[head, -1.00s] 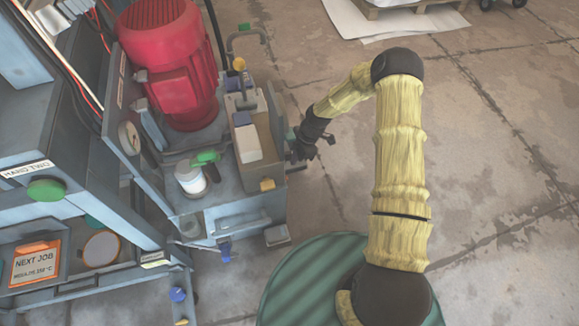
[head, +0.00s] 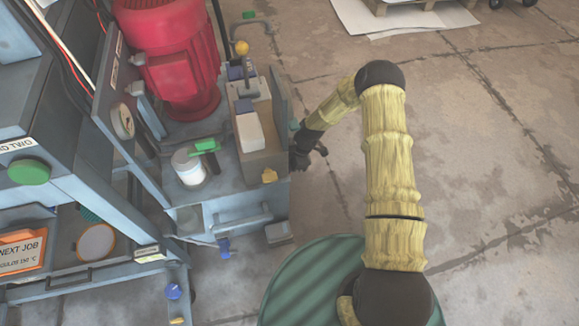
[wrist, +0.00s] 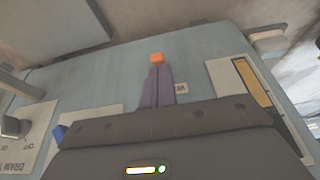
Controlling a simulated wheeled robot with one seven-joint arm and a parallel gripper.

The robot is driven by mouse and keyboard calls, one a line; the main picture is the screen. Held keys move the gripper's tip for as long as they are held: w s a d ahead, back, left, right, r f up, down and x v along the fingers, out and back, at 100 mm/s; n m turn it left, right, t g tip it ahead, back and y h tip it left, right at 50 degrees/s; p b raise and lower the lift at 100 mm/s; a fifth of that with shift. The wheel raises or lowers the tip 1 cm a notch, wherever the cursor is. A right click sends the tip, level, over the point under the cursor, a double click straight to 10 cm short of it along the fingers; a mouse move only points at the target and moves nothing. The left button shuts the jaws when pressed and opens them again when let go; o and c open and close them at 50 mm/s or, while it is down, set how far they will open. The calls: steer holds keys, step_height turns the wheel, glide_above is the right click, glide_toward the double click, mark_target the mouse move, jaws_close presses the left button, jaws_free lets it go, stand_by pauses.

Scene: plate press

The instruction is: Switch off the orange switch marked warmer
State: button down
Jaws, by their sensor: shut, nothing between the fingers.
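The orange switch (wrist: 157,58) shows in the wrist view as a small orange block on a blue-grey panel. My gripper (wrist: 156,70) has its two slim purple-grey fingers shut together. Their tips lie right at the near edge of the switch; I cannot tell whether they touch it. A small white label (wrist: 181,88) sits just right of the fingers, only partly readable. In the head view my gripper (head: 301,158) is at the right side of the machine (head: 225,200), low beside its edge. The orange switch is hidden there.
The wrist view also shows a white and yellow plate (wrist: 240,80) at right and a blue part (wrist: 60,132) at lower left. In the head view a red motor (head: 170,60) and a white tub (head: 188,168) stand on the machine. Open concrete floor (head: 480,130) lies to the right.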

steer(key=shift+w+d+f+y+b, duration=0.1)
steer(key=shift+d+f+y+b, duration=0.25)
steer(key=shift+y, duration=0.35)
stand_by(0.3)
steer(key=y+b, duration=0.1)
steer(key=d+f+g+y+b, duration=0.1)
steer(key=y+b, duration=0.1)
steer(key=f+y+b, duration=0.1)
steer(key=b, duration=0.1)
steer(key=shift+w+d+g, duration=0.25)
steer(key=shift+d+g, duration=0.05)
steer(key=shift+d, duration=0.05)
steer(key=shift+r, duration=0.15)
steer(key=shift+r+p, duration=0.35)
steer(key=shift+r, duration=0.3)
steer(key=shift+d, duration=0.1)
steer(key=w+d+r, duration=0.2)
steer(key=d+r, duration=0.1)
steer(key=d, duration=0.6)
steer(key=shift+w+r+b, duration=0.2)
steer(key=shift+w+b, duration=0.1)
steer(key=shift+b, duration=0.1)
